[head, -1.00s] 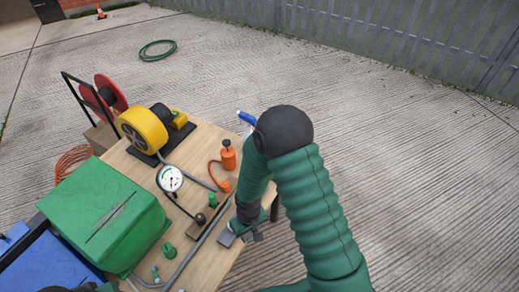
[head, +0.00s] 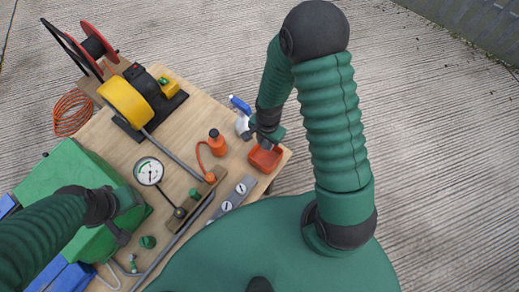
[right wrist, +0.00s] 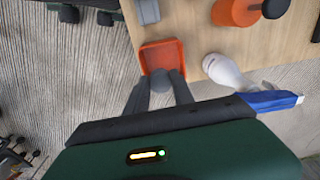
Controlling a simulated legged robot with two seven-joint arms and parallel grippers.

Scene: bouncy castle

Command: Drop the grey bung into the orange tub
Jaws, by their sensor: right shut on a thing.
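The orange tub (head: 265,158) is a small square open tray near the table's right edge; it also shows in the right wrist view (right wrist: 163,55). My right gripper (head: 266,142) is just above the tub. In the right wrist view its fingers are shut on the grey bung (right wrist: 168,79), a small rounded piece that overlaps the tub's near side in the picture. I cannot tell how high it is held. In the head view the bung is hidden by the gripper. My left gripper (head: 124,218) is over the green box; its jaws are unclear.
A white and blue spray bottle (right wrist: 228,75) lies close beside the tub. The wooden table (head: 222,172) also bears an orange pump bottle (head: 217,143), a pressure gauge (head: 149,171), a yellow blower (head: 124,103), a grey plate with gauges (head: 233,196) and the green box (head: 68,180).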

